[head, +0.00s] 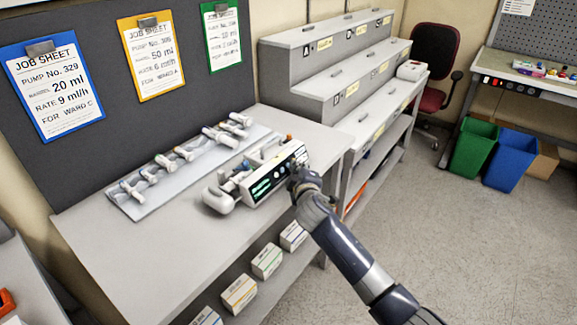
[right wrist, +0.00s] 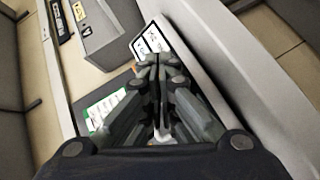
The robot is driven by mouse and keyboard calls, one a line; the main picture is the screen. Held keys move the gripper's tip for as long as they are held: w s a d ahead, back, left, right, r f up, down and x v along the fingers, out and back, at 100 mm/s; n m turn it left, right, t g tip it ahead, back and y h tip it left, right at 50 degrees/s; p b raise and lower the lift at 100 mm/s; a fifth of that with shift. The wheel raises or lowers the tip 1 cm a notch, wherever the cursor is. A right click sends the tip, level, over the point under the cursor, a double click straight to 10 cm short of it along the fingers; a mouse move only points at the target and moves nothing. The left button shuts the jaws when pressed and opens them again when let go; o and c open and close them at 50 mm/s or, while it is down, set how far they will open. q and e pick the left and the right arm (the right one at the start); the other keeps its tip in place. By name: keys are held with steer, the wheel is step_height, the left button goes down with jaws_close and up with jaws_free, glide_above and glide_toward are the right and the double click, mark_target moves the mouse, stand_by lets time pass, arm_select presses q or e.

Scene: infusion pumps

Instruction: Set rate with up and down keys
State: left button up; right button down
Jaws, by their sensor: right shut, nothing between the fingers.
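The infusion pump (head: 268,178) stands on the grey bench near its front right corner, with a dark screen showing green text and a light front panel. My right gripper (head: 295,181) is shut and empty, close in front of the right part of the pump's front panel. It hides the keys there, and I cannot tell whether it touches them. In the right wrist view the shut fingers (right wrist: 158,62) point at the pump's white panel edge (right wrist: 149,41). Job sheets hang on the dark board: blue (head: 54,85), yellow (head: 152,55) and green (head: 221,35). My left gripper is not in view.
A grey tray (head: 140,207) with several syringes lies behind the pump. Boxes (head: 267,261) sit on the shelf below. Stepped grey drawers (head: 330,85) stand to the right. The bench (head: 150,262) is clear at front left.

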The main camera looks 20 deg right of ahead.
steer(key=shift+w+a+f, duration=0.15)
steer(key=shift+w, duration=0.05)
stand_by(0.5)
steer(key=shift+s+d+r+p, duration=0.25)
steer(key=shift+s+r+p, duration=0.05)
steer(key=shift+p, duration=0.1)
steer(key=shift+s+d, duration=0.15)
steer(key=shift+s, duration=0.1)
